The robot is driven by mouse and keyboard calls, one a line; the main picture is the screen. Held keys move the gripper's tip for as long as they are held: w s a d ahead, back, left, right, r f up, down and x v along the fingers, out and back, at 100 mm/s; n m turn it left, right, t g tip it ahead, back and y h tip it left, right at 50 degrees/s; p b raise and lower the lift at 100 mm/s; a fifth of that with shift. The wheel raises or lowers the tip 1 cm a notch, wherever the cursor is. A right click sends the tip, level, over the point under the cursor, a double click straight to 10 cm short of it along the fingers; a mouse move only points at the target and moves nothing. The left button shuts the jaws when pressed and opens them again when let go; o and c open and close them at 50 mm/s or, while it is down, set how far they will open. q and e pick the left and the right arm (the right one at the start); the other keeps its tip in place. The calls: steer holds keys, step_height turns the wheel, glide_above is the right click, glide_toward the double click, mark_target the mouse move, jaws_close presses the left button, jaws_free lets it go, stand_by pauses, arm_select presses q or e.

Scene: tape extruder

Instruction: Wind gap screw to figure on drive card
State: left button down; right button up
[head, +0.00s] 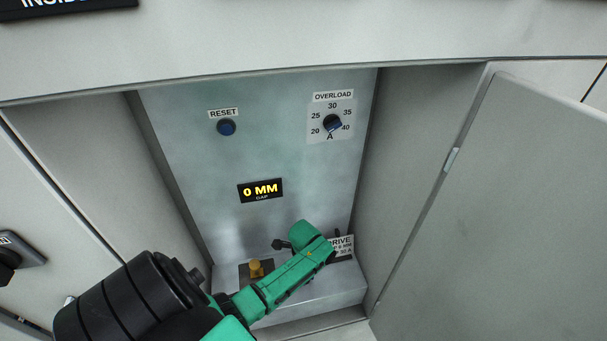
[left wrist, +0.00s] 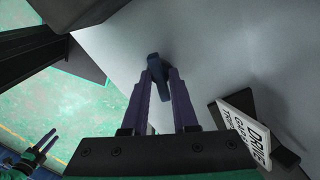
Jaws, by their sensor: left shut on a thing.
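The gap display (head: 260,190) on the back panel reads 0 MM. The drive card (head: 343,245) stands at the right of the lower ledge; my left arm hides part of its text, and the gap figure is not clearly legible. It also shows tilted in the left wrist view (left wrist: 246,127). My left gripper (left wrist: 158,82) is shut on a small dark blue handle (left wrist: 155,66), seemingly the gap screw, close to the grey surface. In the head view my green arm covers that grip. My right gripper (left wrist: 44,146) shows small at the lower left of the wrist view, its fingers apart and empty.
The overload dial (head: 332,123) and the blue reset button (head: 226,128) are higher on the panel. A yellow knob (head: 256,268) stands on the ledge left of my arm. The recess side walls are close, and an open door (head: 500,200) is at the right.

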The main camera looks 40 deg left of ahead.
arm_select(q)
steer(key=m, duration=0.3)
steer(key=shift+a, duration=0.15)
steer(key=shift+m, duration=0.9)
steer(key=shift+r+m, duration=0.1)
steer(key=shift+m, duration=1)
steer(key=c, duration=0.8)
jaws_free()
steer(key=shift+r, duration=3.95)
steer(key=o, duration=0.6)
